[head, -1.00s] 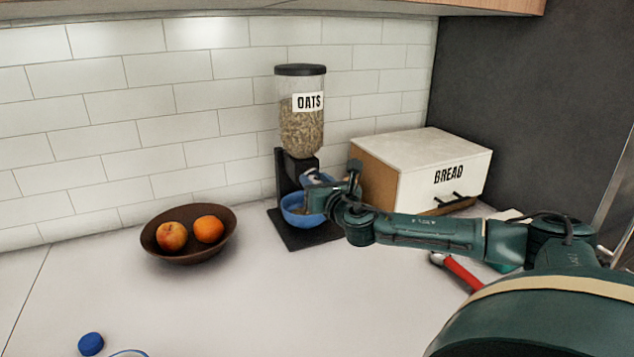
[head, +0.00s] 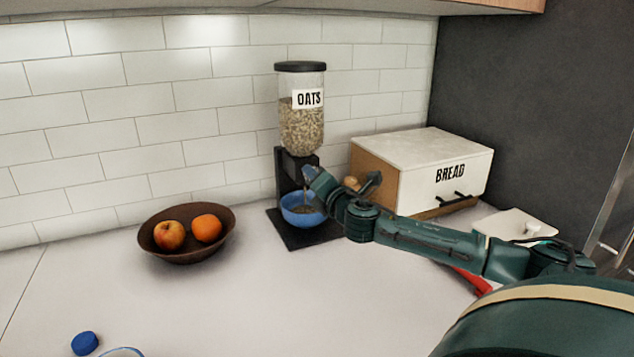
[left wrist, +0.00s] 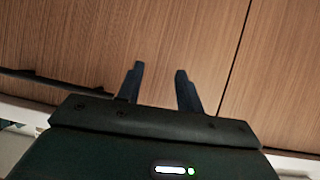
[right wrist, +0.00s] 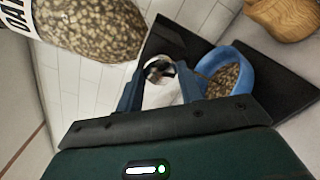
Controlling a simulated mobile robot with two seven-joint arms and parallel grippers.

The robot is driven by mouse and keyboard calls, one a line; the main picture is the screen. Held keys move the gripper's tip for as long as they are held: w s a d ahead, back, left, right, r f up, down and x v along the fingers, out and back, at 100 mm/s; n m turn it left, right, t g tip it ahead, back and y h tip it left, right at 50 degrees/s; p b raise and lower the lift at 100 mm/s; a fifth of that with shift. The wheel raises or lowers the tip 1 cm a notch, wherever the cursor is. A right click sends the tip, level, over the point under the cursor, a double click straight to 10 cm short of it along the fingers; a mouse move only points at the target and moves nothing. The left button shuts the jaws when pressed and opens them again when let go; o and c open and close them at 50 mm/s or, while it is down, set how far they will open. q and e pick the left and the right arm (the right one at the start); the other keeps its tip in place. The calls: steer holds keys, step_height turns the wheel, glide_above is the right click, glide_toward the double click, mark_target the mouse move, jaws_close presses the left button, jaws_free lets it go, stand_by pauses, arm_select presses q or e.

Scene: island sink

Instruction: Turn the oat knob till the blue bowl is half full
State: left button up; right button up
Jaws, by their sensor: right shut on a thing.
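The oat dispenser (head: 301,125), a clear jar labelled OATS on a black stand, stands against the tiled wall. The blue bowl (head: 296,216) sits upright on its black base, below the outlet. Oats (right wrist: 222,80) lie in the bowl in the right wrist view; their exact level is hard to judge. My right gripper (head: 312,176) is shut on the dispenser's knob (right wrist: 158,70), which is mostly hidden in the head view. My left gripper (left wrist: 160,75) is open and empty before wooden panels, outside the head view.
A brown bowl with fruit (head: 187,255) stands left of the dispenser. A bread box (head: 420,165) stands right, with a brown rounded thing (head: 351,183) beside it. A white lid-like board (head: 510,226) and red handle (head: 473,281) lie near my right arm. The front counter is mostly clear.

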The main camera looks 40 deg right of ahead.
steer(key=shift+m, duration=1.1)
steer(key=o, duration=1)
steer(key=shift+s, duration=0.15)
steer(key=v, duration=1.3)
